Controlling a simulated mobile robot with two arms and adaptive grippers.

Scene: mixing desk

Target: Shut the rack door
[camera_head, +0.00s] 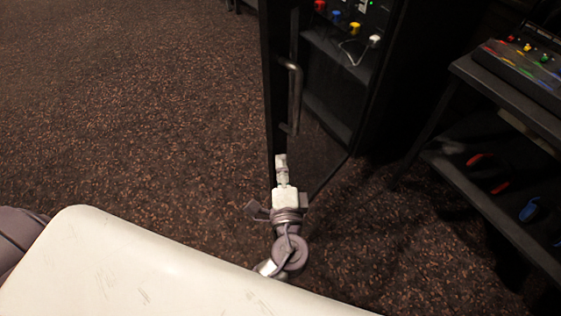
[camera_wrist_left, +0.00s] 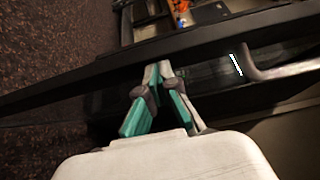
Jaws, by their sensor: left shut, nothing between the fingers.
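The rack door (camera_head: 272,110) is a dark-framed glass panel that appears to stand open at an angle from the black rack (camera_head: 395,70). Its metal bar handle (camera_head: 294,95) sits near the free edge. My left gripper (camera_head: 281,160) is at the lower part of that edge, below the handle. It is shut and empty. In the left wrist view its fingertips (camera_wrist_left: 158,68) meet at the dark door frame (camera_wrist_left: 215,42), touching or very close; I cannot tell which. The handle (camera_wrist_left: 280,71) shows to the right there. My right gripper is not in view.
Coloured plugs and a white cable (camera_head: 352,48) show behind the glass. A dark shelf unit (camera_head: 500,95) with a mixing desk (camera_head: 525,65) stands at the right, with cables on its lower shelf. The carpet (camera_head: 130,110) to the left is clear.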

